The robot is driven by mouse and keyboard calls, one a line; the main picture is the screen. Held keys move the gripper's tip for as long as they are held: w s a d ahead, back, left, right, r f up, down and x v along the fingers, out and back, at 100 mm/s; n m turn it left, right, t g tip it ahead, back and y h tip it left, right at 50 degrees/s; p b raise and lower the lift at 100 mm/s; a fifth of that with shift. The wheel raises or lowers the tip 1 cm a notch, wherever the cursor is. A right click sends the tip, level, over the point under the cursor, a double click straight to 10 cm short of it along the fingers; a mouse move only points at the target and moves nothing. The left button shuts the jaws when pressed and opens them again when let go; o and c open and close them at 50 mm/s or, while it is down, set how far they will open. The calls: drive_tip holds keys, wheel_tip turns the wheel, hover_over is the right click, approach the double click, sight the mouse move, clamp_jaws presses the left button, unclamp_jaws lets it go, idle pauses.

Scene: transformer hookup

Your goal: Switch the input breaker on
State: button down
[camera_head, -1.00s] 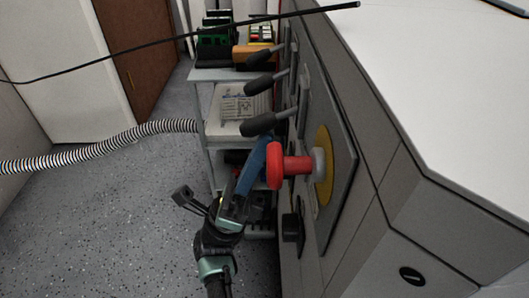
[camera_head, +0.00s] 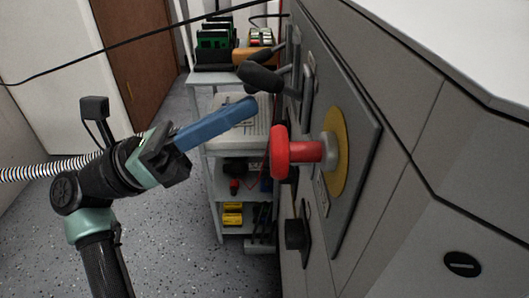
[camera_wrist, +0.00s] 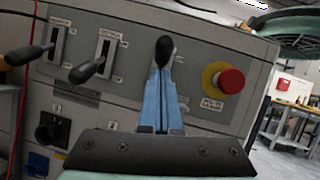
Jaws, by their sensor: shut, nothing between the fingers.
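Three black-handled breaker levers stick out of the grey cabinet panel. In the wrist view they are the left lever (camera_wrist: 30,54), the middle lever (camera_wrist: 87,70) and the right lever (camera_wrist: 165,47). Their labels are too small to read, so I cannot tell which is the input breaker. My gripper (camera_wrist: 163,72) is shut and empty, its blue fingers together, tips just below the right lever's knob in that view. Contact is unclear. In the head view my gripper (camera_head: 250,106) points at the panel, below and in front of a black lever handle (camera_head: 262,78).
A red emergency button (camera_head: 283,152) on a yellow plate projects close to my fingers, right of the levers in the wrist view (camera_wrist: 231,81). A black rotary knob (camera_head: 295,235) sits lower. A shelf cart (camera_head: 212,170) stands behind; a cable crosses above.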

drive_tip(key=shift+r+y, duration=0.3)
drive_tip(key=shift+r, duration=0.45)
drive_tip(key=shift+r, duration=0.15)
drive_tip(key=shift+a, duration=0.1)
